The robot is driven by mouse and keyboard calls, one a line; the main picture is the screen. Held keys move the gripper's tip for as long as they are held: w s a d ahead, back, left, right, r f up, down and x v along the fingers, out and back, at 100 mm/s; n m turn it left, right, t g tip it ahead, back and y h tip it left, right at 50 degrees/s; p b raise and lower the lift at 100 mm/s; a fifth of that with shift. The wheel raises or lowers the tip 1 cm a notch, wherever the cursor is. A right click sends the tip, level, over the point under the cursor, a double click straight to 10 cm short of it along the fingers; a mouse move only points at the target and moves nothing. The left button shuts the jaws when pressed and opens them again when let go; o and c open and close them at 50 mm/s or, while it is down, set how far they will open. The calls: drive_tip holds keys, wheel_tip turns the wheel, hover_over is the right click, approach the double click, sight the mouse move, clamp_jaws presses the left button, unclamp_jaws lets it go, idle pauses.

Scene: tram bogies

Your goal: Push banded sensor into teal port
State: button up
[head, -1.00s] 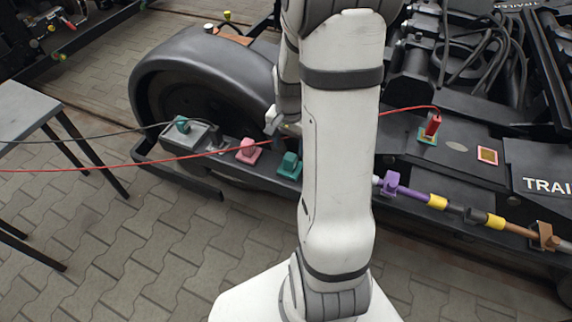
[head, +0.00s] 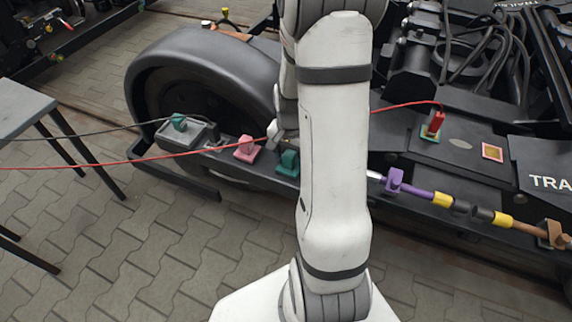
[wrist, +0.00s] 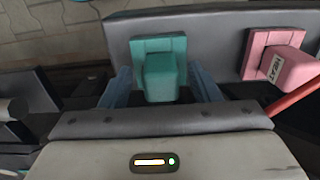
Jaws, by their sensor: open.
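A teal block (head: 288,162) on a square teal plate sits on the dark side beam; it also shows in the wrist view (wrist: 162,75). My gripper (wrist: 162,92) is open, its blue-grey fingers to either side of the teal block with gaps visible. Whether it touches the block is unclear. In the head view my arm hides most of the gripper. A yellow-and-black banded line (head: 445,200) runs from a purple clip (head: 395,181) to a brown clip (head: 553,233). Which part is the banded sensor is unclear, and no port opening shows on the teal block.
A pink block (head: 245,148) stands beside the teal one. A grey box with a teal top piece (head: 179,122) is farther left. A red cable (head: 100,164) crosses to a red connector (head: 436,124). A grey table (head: 25,108) stands left; open paving lies in front.

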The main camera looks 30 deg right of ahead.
drive_tip(key=shift+f, duration=0.6)
drive_tip(key=shift+r, duration=0.1)
drive_tip(key=c, duration=1.1)
wheel_tip(320, 180, up, 10)
drive_tip(key=p, duration=0.4)
